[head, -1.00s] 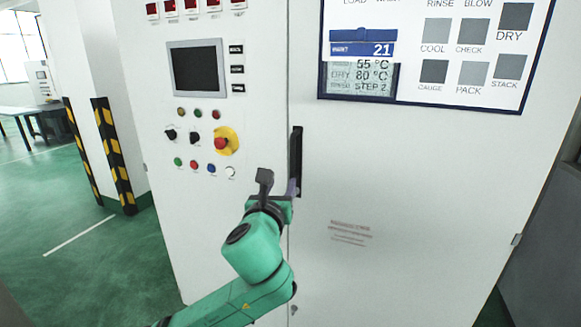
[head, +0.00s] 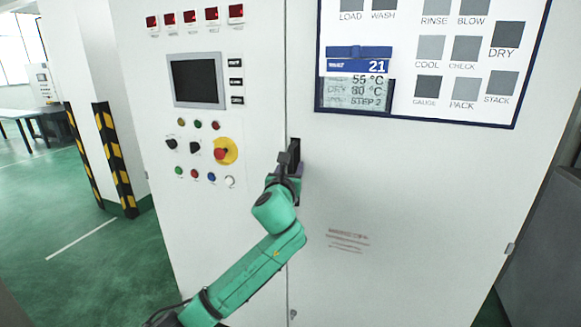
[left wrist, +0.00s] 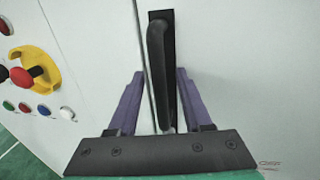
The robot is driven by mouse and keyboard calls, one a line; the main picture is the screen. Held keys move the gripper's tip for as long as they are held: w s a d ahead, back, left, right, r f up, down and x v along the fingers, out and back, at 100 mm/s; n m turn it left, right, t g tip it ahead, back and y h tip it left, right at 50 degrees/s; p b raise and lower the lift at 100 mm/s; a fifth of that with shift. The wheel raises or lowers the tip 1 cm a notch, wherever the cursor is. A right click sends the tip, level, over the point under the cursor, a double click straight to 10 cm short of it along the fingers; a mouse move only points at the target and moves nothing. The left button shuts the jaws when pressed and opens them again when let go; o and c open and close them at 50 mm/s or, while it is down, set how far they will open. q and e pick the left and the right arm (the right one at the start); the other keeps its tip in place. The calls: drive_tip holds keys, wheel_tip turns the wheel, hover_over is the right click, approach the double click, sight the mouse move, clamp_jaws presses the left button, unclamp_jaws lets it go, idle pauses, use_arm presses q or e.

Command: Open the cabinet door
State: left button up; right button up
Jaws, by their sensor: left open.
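The cabinet door (head: 400,190) is the large white right-hand panel, and it looks closed along its seam with the left panel. Its black upright handle (head: 295,152) is at the door's left edge, partly hidden by my gripper in the head view. In the left wrist view the handle (left wrist: 158,60) stands out from a dark backing plate. My left gripper (head: 291,168) is at the handle. In the left wrist view its two purple fingers (left wrist: 159,74) are open, one on each side of the handle. I cannot tell whether either finger touches it. My right gripper is out of view.
The left panel carries a dark screen (head: 194,82), several buttons and a red knob on a yellow plate (head: 222,152), close left of my gripper. A keyhole (head: 293,314) is low by the seam. A striped post (head: 114,160) stands at left, with green floor beyond.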

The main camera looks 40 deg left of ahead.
use_arm(q)
clamp_jaws()
idle(1.3)
